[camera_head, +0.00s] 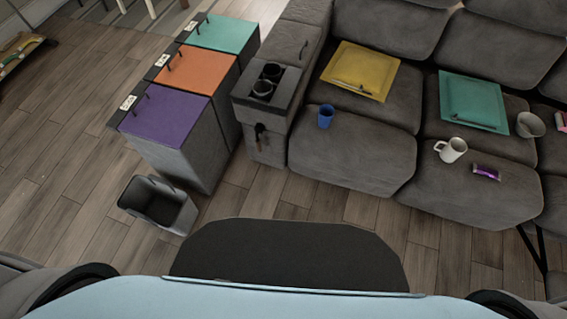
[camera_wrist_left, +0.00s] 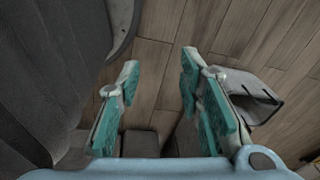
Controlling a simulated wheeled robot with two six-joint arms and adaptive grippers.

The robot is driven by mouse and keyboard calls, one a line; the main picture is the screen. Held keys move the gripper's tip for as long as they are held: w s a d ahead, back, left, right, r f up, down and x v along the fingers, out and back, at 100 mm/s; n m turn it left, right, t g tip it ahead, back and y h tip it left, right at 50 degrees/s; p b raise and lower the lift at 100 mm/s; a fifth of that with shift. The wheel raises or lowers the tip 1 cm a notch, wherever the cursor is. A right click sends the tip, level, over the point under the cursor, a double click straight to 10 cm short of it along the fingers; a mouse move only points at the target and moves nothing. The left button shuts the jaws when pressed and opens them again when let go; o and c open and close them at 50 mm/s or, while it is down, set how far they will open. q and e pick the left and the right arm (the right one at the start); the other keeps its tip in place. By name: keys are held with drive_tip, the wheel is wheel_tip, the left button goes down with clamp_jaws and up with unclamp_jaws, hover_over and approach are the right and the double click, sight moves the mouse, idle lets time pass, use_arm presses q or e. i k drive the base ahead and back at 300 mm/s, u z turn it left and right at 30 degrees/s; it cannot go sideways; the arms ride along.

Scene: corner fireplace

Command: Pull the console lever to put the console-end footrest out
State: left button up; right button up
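The console (camera_head: 290,88) is a grey block with two cup holders at the left end of the sofa. A small dark lever (camera_head: 260,137) hangs on its front face, below the cup holders. The console-end seat's front cushion (camera_head: 352,158) is directly right of the console; whether its footrest is in or out is hard to tell. My left gripper (camera_wrist_left: 160,76) shows only in the left wrist view, with its two teal-padded fingers apart and nothing between them but floor. It is away from the lever, which that view does not show. My right gripper is in neither view.
Purple (camera_head: 165,117), orange (camera_head: 196,69) and teal (camera_head: 222,33) topped cabinets stand left of the console. An open grey bin (camera_head: 158,205) stands before them. A blue cup (camera_head: 326,116), white mug (camera_head: 451,150) and purple can (camera_head: 486,173) sit on the sofa. Floor before the console is clear.

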sight(258, 143)
drive_tip(key=z, duration=0.3)
drive_tip(key=k, duration=0.55)
drive_tip(key=u, duration=0.85)
drive_tip(key=i, duration=1.55)
drive_tip(key=z, duration=0.55)
drive_tip(key=i, duration=0.3)
drive_tip(key=z, duration=0.4)
